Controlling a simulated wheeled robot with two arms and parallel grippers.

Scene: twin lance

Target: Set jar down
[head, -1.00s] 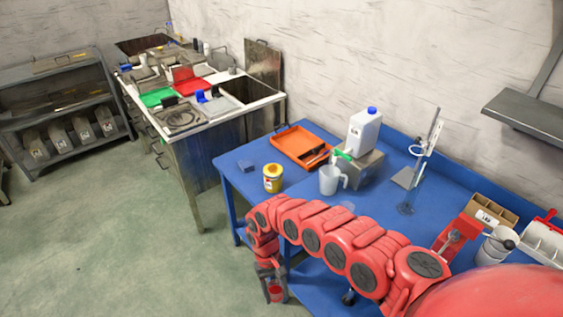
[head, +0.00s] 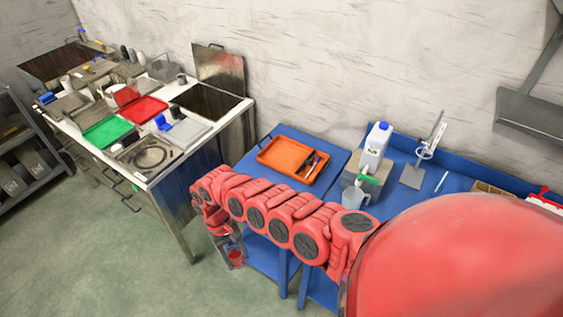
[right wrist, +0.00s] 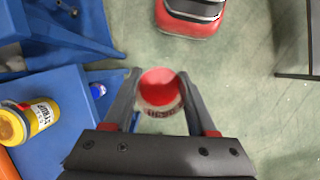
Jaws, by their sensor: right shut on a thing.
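My right gripper (right wrist: 158,76) is shut on a small jar (right wrist: 158,92) with a red top and a pale, lettered band. In the head view the jar (head: 235,256) hangs low in the gripper (head: 228,254), over the floor just left of the blue table's (head: 349,164) legs. The wrist view shows green floor below the jar, which touches no surface. My left gripper is not in view.
A yellow syrup tin (right wrist: 36,120) stands on the blue table. An orange tray (head: 280,152), a white jug (head: 376,146) and a pale pitcher (head: 354,197) are there too. A steel bench (head: 168,177) with green and red boards stands left. Floor between is open.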

